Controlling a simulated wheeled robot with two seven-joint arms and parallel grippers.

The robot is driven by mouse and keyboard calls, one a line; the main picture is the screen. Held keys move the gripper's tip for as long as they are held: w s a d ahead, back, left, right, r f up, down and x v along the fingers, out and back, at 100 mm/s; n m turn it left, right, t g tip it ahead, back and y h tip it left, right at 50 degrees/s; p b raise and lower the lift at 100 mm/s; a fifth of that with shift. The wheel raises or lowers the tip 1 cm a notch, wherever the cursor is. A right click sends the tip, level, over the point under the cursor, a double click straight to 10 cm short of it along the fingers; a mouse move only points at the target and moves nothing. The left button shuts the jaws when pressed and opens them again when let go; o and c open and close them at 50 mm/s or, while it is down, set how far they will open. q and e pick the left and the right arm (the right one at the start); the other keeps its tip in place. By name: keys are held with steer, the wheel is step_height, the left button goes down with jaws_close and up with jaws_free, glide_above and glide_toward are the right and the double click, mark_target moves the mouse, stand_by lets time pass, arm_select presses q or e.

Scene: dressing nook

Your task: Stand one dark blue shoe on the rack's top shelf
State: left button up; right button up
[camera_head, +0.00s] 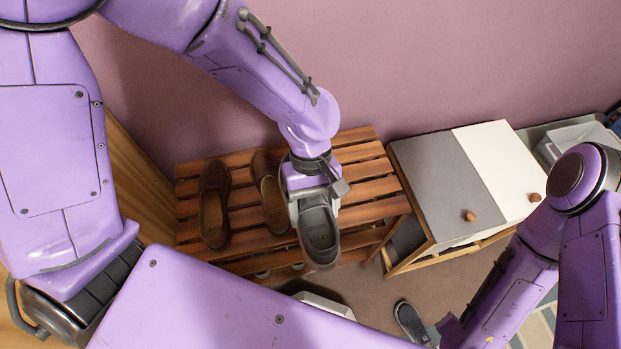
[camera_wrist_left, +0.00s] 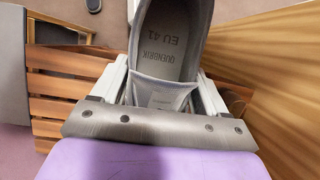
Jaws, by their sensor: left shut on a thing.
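My left gripper (camera_head: 313,200) is shut on a dark grey-blue shoe (camera_head: 319,240), whose open top faces up and whose heel end points away from the gripper. In the left wrist view the shoe (camera_wrist_left: 178,40) sits between the jaws (camera_wrist_left: 160,100), its insole marked EU 41. The shoe is over the front edge of the wooden slatted rack (camera_head: 365,170); I cannot tell whether it touches the top shelf. Another dark shoe (camera_head: 410,322) is on the floor. My right arm is at the right, its gripper not visible.
Two brown shoes (camera_head: 213,205) (camera_head: 270,190) stand on the top shelf, left of the held shoe. The shelf's right part is bare. A low cabinet with grey and white top panels (camera_head: 440,180) stands right of the rack. A grey bin (camera_head: 580,140) is farther right.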

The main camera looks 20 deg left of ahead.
arm_select(q)
steer(key=w+a+f, duration=0.1)
steer(key=w, duration=0.1)
steer(key=w+a+f, duration=0.1)
steer(key=w, duration=0.2)
steer(key=w+a+f+p, duration=0.1)
steer(key=w, duration=0.2)
steer(key=shift+f, duration=0.35)
steer(key=w+f, duration=0.1)
steer(key=f, duration=0.2)
steer(key=w+a+f+p, duration=0.1)
steer(key=w+f, duration=0.1)
steer(key=f, duration=0.1)
steer(key=w+f+p, duration=0.1)
steer(key=w+f, duration=0.1)
steer(key=f, duration=0.1)
steer(key=shift+a, duration=0.35)
steer(key=shift+f, duration=0.3)
steer(key=o, duration=1.2)
steer(key=shift+w, duration=0.1)
steer(key=b+v, duration=0.2)
steer(key=v, duration=1)
steer(key=shift+r, duration=0.2)
